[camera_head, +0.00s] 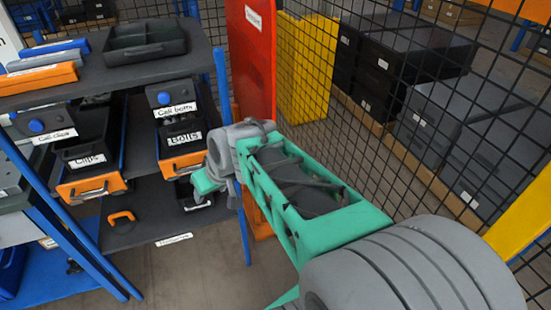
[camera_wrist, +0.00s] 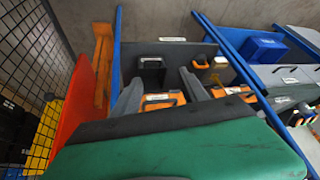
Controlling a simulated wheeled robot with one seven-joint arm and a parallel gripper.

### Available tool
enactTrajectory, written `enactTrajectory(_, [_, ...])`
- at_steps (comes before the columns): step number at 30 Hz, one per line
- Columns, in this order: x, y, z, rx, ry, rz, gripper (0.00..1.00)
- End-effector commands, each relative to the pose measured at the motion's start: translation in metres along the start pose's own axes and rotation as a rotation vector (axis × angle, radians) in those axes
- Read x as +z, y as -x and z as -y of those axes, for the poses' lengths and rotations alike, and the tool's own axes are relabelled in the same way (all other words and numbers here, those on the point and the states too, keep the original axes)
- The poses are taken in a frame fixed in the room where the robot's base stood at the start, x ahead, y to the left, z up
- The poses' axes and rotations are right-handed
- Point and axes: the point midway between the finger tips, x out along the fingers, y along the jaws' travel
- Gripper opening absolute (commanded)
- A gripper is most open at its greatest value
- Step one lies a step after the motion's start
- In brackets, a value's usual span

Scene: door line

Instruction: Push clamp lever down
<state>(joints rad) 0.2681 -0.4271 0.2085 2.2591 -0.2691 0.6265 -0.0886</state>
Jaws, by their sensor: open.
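I cannot make out a clamp lever for certain in either view. My gripper (camera_wrist: 160,78) shows in the wrist view as two dark grey fingers standing apart beyond the green wrist housing, with nothing held between them. In the head view my green and grey arm reaches from the lower right toward the shelf rack, and its end (camera_head: 208,178) is beside the Bolts bin (camera_head: 184,140). The fingertips are not clear in that view. An orange handle (camera_head: 121,215) lies on the dark lower shelf, left of and below my gripper.
A Clips bin (camera_head: 88,160) and call-button boxes with blue knobs (camera_head: 164,98) sit on the rack. A black tray (camera_head: 144,40) is on top.

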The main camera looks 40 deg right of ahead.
Motion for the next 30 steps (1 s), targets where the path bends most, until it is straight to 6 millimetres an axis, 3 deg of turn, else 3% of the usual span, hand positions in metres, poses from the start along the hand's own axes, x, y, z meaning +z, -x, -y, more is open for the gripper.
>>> enactTrajectory(1, [0.0, -0.07, -0.038, -0.027, -0.035, -0.075, 0.52])
enactTrajectory(3, [-0.023, -0.121, -0.092, -0.07, -0.072, -0.235, 0.52])
enactTrajectory(5, [-0.034, -0.154, -0.148, -0.091, -0.118, -0.391, 0.52])
enactTrajectory(6, [-0.034, -0.169, -0.189, -0.095, -0.156, -0.501, 0.52])
enactTrajectory(9, [-0.018, -0.181, -0.285, -0.075, -0.253, -0.768, 0.52])
enactTrajectory(12, [0.003, -0.169, -0.345, -0.044, -0.321, -0.957, 0.52])
enactTrajectory(15, [0.02, -0.156, -0.378, -0.019, -0.363, -1.067, 0.52])
enactTrajectory(18, [0.021, -0.15, -0.389, -0.011, -0.376, -1.106, 0.52])
enactTrajectory(30, [-0.038, -0.178, -0.4, -0.01, -0.375, -1.105, 0.52])
